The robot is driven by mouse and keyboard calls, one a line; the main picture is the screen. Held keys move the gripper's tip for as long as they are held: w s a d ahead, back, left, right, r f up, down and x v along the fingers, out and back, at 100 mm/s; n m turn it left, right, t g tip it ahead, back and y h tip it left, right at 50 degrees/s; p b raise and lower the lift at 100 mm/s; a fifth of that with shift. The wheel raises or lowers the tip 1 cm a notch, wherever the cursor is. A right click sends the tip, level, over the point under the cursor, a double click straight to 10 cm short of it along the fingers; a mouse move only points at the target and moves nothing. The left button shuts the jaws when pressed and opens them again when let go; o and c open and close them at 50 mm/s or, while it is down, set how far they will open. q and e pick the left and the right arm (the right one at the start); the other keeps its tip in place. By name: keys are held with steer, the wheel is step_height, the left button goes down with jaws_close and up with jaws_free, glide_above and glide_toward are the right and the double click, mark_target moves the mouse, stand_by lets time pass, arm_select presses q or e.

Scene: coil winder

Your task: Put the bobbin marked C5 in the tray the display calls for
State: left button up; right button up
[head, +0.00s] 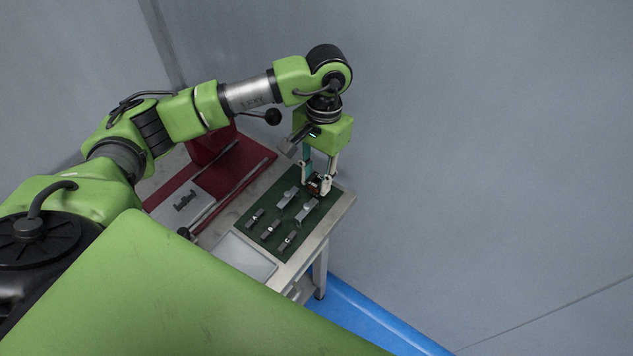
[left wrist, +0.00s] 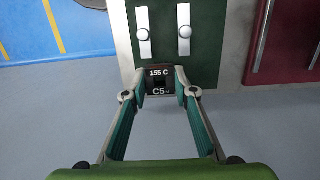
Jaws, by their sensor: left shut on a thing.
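My left gripper (head: 318,188) is over the far right corner of a green mat (head: 265,246). Its jaws are shut on a dark brown bobbin (head: 316,183). In the left wrist view the bobbin (left wrist: 160,84) sits between the fingertips, its label reading "155 C" and "C5". I cannot tell whether it touches the mat. Two light metal pieces with round knobs (head: 288,197) (head: 307,211) lie on the mat. Several smaller dark grey blocks, one of them at the front (head: 288,241), carry small letters I cannot read surely. No readable display shows. My right gripper is not in view.
A red machine (head: 209,146) with long rods stands behind and left of the mat. A pale flat panel (head: 241,257) lies at the table's front. The table's (head: 342,207) right edge is close to the gripper. A grey wall stands behind and to the right.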

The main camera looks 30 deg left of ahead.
mark_target(316, 187)
arm_select(q)
step_height(316, 187, down, 2)
steer(key=shift+f+p, duration=0.15)
steer(key=shift+p, duration=0.55)
steer(key=shift+f, duration=0.45)
steer(key=shift+f+b, duration=0.25)
steer(key=shift+b, duration=0.1)
steer(key=o, duration=1.2)
steer(key=shift+r, duration=0.15)
